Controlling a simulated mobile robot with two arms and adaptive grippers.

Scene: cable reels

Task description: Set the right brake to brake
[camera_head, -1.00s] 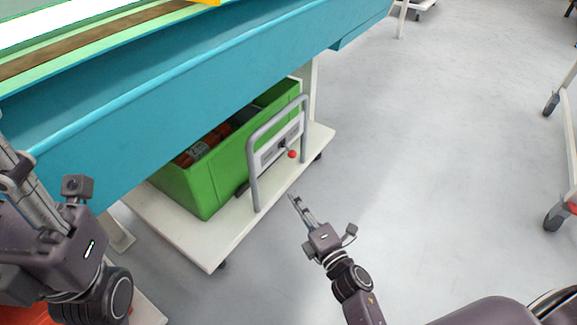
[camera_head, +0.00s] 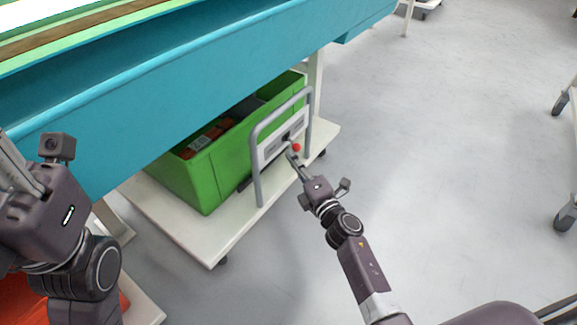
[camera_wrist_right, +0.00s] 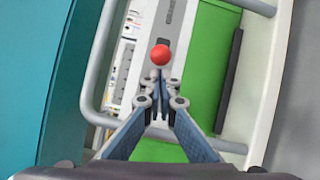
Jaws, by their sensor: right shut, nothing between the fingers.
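The brake lever ends in a red ball knob (camera_head: 296,147), in front of a pale panel (camera_head: 271,149) inside a grey tube handle frame (camera_head: 256,158). The red knob also shows in the right wrist view (camera_wrist_right: 160,55), just beyond the fingertips. My right gripper (camera_head: 291,157) is shut and empty, its tips close to the knob on the near side; I cannot tell if they touch it. In the right wrist view the closed fingertips (camera_wrist_right: 159,88) point at the knob. The lever's shaft is mostly hidden there. My left arm (camera_head: 45,215) is at the left edge; its fingers are out of view.
A green crate (camera_head: 205,180) with orange and grey items sits on a white wheeled platform (camera_head: 215,238) behind the handle frame. A teal beam (camera_head: 200,85) hangs over it. The grey floor (camera_head: 420,150) at right is clear; a wheeled cart (camera_head: 566,215) stands at the far right.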

